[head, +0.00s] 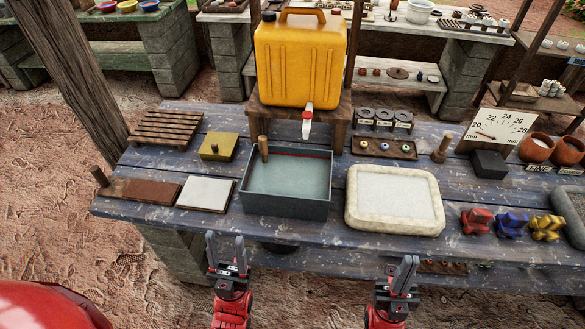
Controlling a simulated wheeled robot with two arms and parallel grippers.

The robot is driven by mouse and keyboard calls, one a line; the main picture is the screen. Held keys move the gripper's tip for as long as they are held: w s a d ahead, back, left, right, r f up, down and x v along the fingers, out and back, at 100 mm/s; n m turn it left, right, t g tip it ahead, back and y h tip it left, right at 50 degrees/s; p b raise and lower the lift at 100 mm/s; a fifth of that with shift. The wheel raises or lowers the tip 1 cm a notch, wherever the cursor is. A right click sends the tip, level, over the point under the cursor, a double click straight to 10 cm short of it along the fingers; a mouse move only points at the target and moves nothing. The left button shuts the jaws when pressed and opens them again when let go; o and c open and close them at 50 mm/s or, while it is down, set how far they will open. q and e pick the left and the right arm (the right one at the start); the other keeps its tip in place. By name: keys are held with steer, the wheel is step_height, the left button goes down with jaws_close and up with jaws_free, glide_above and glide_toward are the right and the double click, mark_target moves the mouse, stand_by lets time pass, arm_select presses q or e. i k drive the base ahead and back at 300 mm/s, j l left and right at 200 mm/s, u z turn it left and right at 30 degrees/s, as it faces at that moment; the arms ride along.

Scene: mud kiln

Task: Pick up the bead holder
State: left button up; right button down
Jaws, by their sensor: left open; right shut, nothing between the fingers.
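A small wooden board (384,149) with a few round beads in it lies on the blue-grey plank table, right of the yellow jerrycan; it looks like the bead holder, but I cannot be certain. My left gripper (226,241) is open and empty, in front of the table's front edge, below the white tile. My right gripper (406,263) is shut and empty, in front of the edge below the pale-rimmed tray. Both grippers are well apart from the board and touch nothing.
The pale-rimmed tray (394,200) and a grey water basin (288,183) stand between the grippers and the board. The yellow jerrycan (300,60) stands on a wooden stand behind. Red, blue and yellow pieces (510,224) sit at the right. A dial scale (500,128) stands behind them.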

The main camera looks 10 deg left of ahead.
mark_target(475, 221)
steer(key=z, duration=1.2)
steer(key=u, duration=1.45)
steer(key=z, duration=1.45)
